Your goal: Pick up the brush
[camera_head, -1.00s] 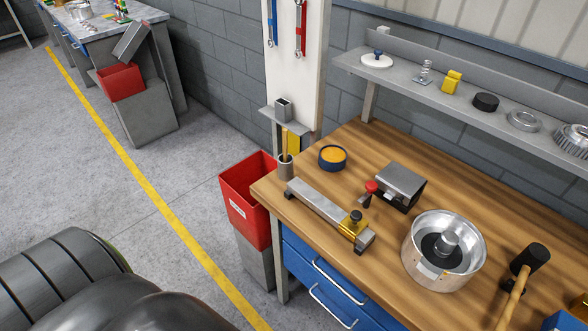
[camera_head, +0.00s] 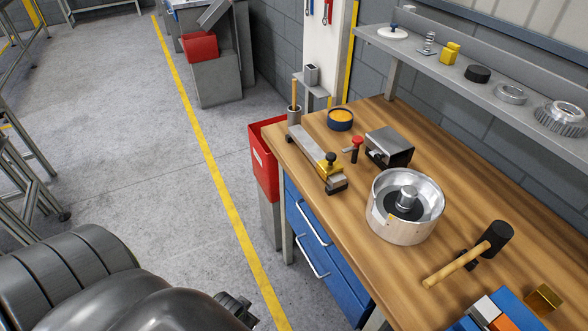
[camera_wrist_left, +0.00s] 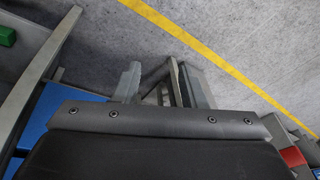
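A thin upright wooden handle (camera_head: 295,93), which looks like the brush, stands in a small grey cup (camera_head: 293,115) at the back left corner of the wooden bench. Its lower end is hidden in the cup. My left gripper (camera_head: 240,308) shows at the bottom of the head view, low over the floor and left of the bench, well apart from the cup. In the left wrist view its fingers (camera_wrist_left: 165,85) stand apart above the grey floor, with no brush between them. My right gripper is not in view.
The bench (camera_head: 340,240) holds a metal housing (camera_head: 400,225), a mallet (camera_head: 460,265), a grey box (camera_head: 388,147) and a blue tub (camera_head: 340,120). A red bin (camera_head: 265,165) stands by its left end. A shelf (camera_head: 440,55) runs behind.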

